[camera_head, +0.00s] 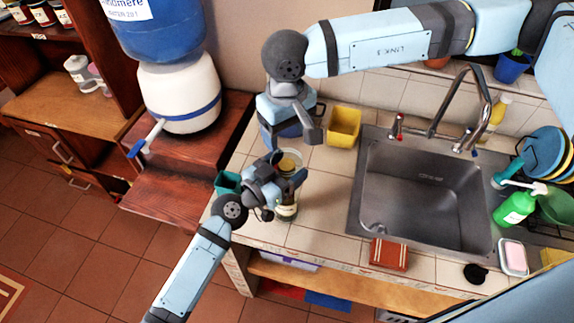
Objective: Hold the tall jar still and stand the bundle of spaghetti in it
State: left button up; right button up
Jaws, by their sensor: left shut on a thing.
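A round clear rim, which looks like the top of the tall jar (290,158), shows just behind my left gripper (284,180). Something yellowish shows inside the rim; I cannot tell whether it is the spaghetti. My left gripper is shut at the jar's side, and its fingers and wrist hide most of the jar's body. My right gripper (312,134) is above and behind the left one, pointing down over the counter near the jar. Its fingers are seen edge-on, so their opening is unclear. No separate bundle of spaghetti can be made out.
A labelled bottle (286,209) stands just in front of my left gripper. A teal container (227,182) is to the left, a yellow container (343,125) behind right. The sink (425,190) is right. A brown-red box (389,254) lies at the front edge. Tiles between are clear.

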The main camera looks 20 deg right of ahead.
jog(key=shift+r, duration=0.1)
notch_tip(320, 180, up, 12)
dwell(0.5)
dwell(0.4)
pick_arm(q)
jog(key=o, duration=1)
jog(key=shift+o, duration=0.2)
jog(key=shift+a, duration=0.1)
jog(key=v, duration=1.1)
jog(key=shift+s+a, duration=0.25)
jog(key=shift+a, duration=0.1)
jog(key=shift+a, duration=0.1)
